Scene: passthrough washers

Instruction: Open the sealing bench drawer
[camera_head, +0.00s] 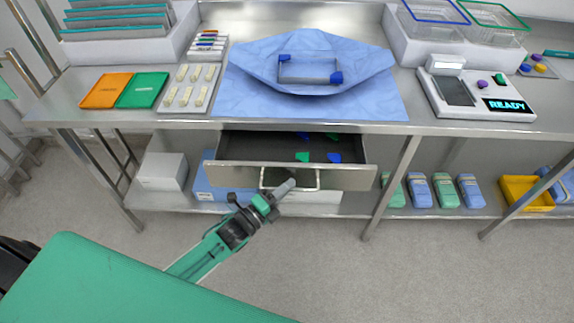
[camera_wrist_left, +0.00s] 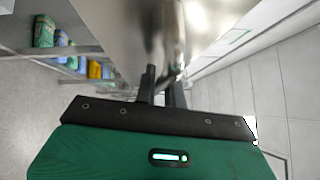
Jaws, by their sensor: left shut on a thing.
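The sealing bench drawer (camera_head: 232,173) is pulled out from under the steel bench, with its dark inside showing. A few small green and blue pieces (camera_head: 333,157) lie inside it. Its bar handle (camera_head: 317,179) is on the front face. My left gripper (camera_head: 288,186) is at the left part of this handle, shut on it. In the left wrist view the two dark fingers (camera_wrist_left: 162,90) reach to the blurred metal drawer front (camera_wrist_left: 140,25); the handle between them is hard to make out. My right gripper is not in view.
On the steel bench top (camera_head: 130,118) stand a blue wrap (camera_head: 240,85) with a clear box, a sealing device (camera_head: 470,95) reading READY, and orange and green folders (camera_head: 105,90). A lower shelf holds boxes, several packs (camera_head: 418,190) and a yellow bin (camera_head: 525,193). The floor in front is clear.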

